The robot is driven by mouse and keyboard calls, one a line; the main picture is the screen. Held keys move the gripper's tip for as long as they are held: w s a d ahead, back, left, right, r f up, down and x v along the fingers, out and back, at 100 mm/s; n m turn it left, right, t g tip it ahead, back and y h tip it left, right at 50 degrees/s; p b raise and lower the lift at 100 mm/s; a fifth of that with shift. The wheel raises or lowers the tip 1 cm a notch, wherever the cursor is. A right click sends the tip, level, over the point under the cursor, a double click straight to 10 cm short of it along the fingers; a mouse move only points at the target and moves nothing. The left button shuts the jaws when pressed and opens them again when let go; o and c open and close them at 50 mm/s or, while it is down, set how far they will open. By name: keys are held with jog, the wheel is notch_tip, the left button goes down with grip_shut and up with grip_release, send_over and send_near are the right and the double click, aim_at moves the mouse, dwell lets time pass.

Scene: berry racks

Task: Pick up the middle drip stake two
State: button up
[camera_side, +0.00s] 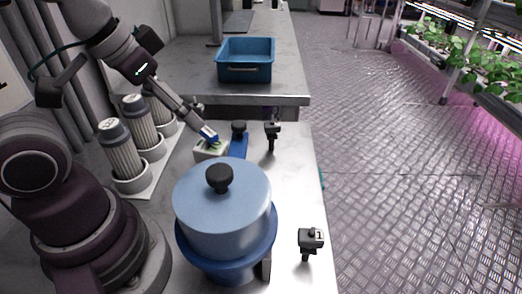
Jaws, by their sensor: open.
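My gripper (209,132) is open and points down and to the right. Its tips are just above or at a small white block (207,155), and I cannot tell whether they touch it. Small green and blue bits show at the top of the block, partly hidden by the gripper. They are too small to tell whether they are drip stakes, or which is the middle one.
A blue lidded pot (222,205) stands in front of the block. A black-knobbed blue piece (238,145) is just right of it. Grey-capped canisters (122,155) stand at left. Black fixtures (271,135) line the right edge. A blue bin (246,58) sits behind.

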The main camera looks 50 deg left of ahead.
jog(key=w+a+f, duration=0.1)
jog(key=w, duration=0.2)
jog(key=w+f, duration=0.1)
jog(key=w, duration=0.3)
jog(key=w+a+f, duration=0.1)
jog(key=w, duration=0.2)
jog(key=shift+w+a+f, duration=0.25)
jog(key=shift+a, duration=0.05)
jog(key=t, duration=0.1)
send_near(270, 131)
notch_tip(270, 131, down, 2)
jog(key=a, duration=0.1)
jog(key=x, duration=0.5)
jog(key=shift+w, duration=0.2)
jog(key=x, duration=0.5)
jog(key=shift+w+d, duration=0.15)
jog(key=shift+w, duration=0.3)
jog(key=shift+c, duration=0.3)
jog(key=c, duration=0.9)
